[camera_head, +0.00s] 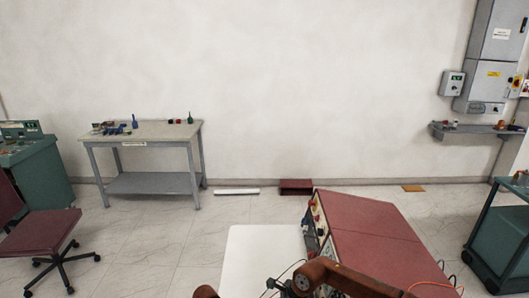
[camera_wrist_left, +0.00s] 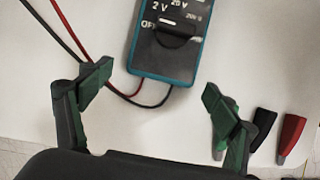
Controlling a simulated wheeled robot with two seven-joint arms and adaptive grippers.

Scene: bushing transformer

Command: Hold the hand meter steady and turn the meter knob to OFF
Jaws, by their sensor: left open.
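The hand meter (camera_wrist_left: 168,45) shows in the left wrist view at top centre, with a teal case and a dark face, its upper part cut off. Its meter knob (camera_wrist_left: 174,36) is dark, with a pale bar and the OFF mark at its left. My left gripper (camera_wrist_left: 160,93) is open, its two green fingertips apart below the meter, with nothing between them but a cable loop and the white surface. In the head view the meter cannot be made out clearly near my arm links at the bottom.
Red and black cables (camera_wrist_left: 72,40) run beside the meter. A black probe (camera_wrist_left: 264,122) and a red probe (camera_wrist_left: 291,133) lie right of my left gripper. A red-topped cabinet (camera_head: 370,230) stands right of the white table (camera_head: 262,245). A workbench (camera_head: 150,132) stands far left.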

